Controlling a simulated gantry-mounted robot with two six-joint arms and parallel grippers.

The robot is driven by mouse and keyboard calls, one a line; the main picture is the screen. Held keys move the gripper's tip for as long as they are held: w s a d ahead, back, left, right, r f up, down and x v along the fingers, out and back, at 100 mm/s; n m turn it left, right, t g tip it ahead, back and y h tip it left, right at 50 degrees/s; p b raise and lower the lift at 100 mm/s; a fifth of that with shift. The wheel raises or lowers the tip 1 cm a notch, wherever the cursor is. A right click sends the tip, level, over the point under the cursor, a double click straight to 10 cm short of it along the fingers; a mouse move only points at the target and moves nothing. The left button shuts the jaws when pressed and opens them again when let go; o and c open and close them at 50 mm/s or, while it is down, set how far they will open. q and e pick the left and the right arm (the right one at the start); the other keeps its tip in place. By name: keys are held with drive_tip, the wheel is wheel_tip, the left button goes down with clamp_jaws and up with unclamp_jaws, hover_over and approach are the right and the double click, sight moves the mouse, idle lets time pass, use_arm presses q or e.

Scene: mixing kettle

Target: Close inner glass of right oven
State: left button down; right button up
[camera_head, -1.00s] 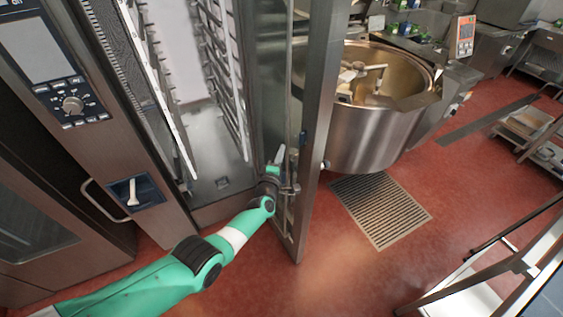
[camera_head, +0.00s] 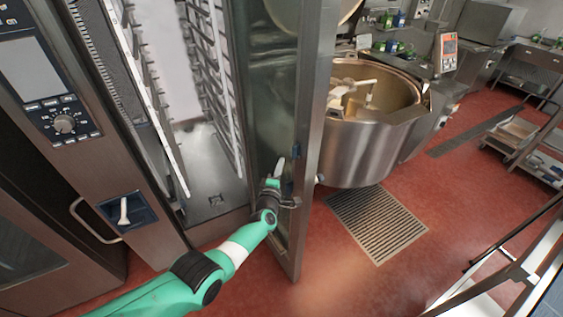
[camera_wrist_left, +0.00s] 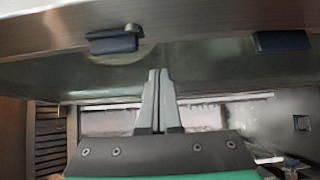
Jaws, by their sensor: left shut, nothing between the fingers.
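The right oven stands open in the head view, with its rack chamber (camera_head: 205,160) showing. Its door (camera_head: 308,150) is swung out to the right, with the inner glass (camera_head: 268,110) on the side facing the chamber. My left gripper (camera_head: 279,170) is at the lower part of the inner glass, shut and empty. In the left wrist view the gripper's fingers (camera_wrist_left: 158,75) are together, pointing at the glass pane (camera_wrist_left: 220,60). I cannot tell whether the fingertips touch the glass. Two dark clips (camera_wrist_left: 113,43) sit along the metal door frame (camera_wrist_left: 200,20). My right gripper is not in view.
A large steel kettle (camera_head: 370,140) stands behind the door, with a floor grate (camera_head: 376,222) before it. The oven control panel (camera_head: 50,90) and a second oven (camera_head: 30,230) are at left. A metal cart (camera_head: 500,270) stands at the right edge.

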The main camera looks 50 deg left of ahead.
use_arm(q)
drive_tip(key=d, duration=0.9)
drive_tip(key=shift+d+p, duration=0.25)
drive_tip(key=shift+p, duration=0.1)
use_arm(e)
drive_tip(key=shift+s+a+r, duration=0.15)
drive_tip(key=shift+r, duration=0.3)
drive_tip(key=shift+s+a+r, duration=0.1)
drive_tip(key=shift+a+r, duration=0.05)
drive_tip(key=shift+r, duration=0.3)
